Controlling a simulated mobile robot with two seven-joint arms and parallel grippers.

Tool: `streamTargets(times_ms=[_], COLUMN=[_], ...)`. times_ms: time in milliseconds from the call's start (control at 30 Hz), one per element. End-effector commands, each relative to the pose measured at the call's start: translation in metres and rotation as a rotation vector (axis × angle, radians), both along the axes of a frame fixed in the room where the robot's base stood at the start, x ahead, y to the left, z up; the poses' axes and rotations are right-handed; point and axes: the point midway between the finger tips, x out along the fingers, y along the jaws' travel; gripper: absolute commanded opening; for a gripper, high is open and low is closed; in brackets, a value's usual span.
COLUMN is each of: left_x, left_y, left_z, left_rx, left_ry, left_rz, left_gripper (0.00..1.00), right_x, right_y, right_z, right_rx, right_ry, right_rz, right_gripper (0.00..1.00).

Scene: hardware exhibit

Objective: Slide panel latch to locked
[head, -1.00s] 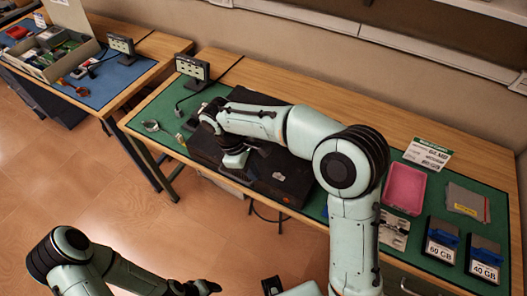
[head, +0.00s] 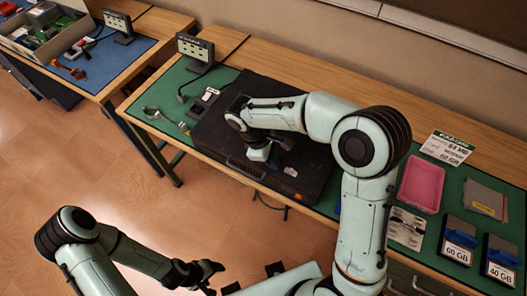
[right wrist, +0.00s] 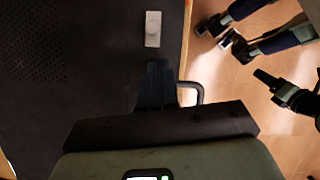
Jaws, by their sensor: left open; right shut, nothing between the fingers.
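A large black case-like device (head: 215,140) lies flat on the green mat. A small pale plate or label (head: 290,172) sits near its front right; the pale rectangle (right wrist: 152,28) ahead of my fingers in the right wrist view looks like the same piece. I cannot tell which part is the panel latch. My right gripper (head: 274,160) is shut and empty, low over the device; its fingertips (right wrist: 157,72) are apart from the pale piece, and contact with the surface is unclear. A bent handle (right wrist: 195,93) shows at the front edge. My left gripper (head: 210,275) is open, over the floor.
A pink tray (head: 421,187), grey panels (head: 484,200) and drives marked 60 GB (head: 457,240) and 40 GB (head: 499,262) lie right. A small display stand (head: 196,48) and a silver ring-like item (head: 152,112) are left. My right forearm spans the device.

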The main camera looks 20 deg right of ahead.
Motion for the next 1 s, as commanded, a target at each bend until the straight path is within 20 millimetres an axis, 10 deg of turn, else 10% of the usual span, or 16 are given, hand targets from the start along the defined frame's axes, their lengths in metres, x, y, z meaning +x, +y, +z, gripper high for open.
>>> streamTargets(times_ms=[1000], left_x=[-0.006], left_y=[0.0], left_z=[-0.008], left_rx=[0.0], left_ry=[0.006], left_rz=[0.0], left_gripper=[0.69], right_x=[-0.037], right_y=[-0.039], right_z=[0.002], right_rx=[-0.001], right_ry=[-0.001], right_rz=[-0.001], right_gripper=[0.0])
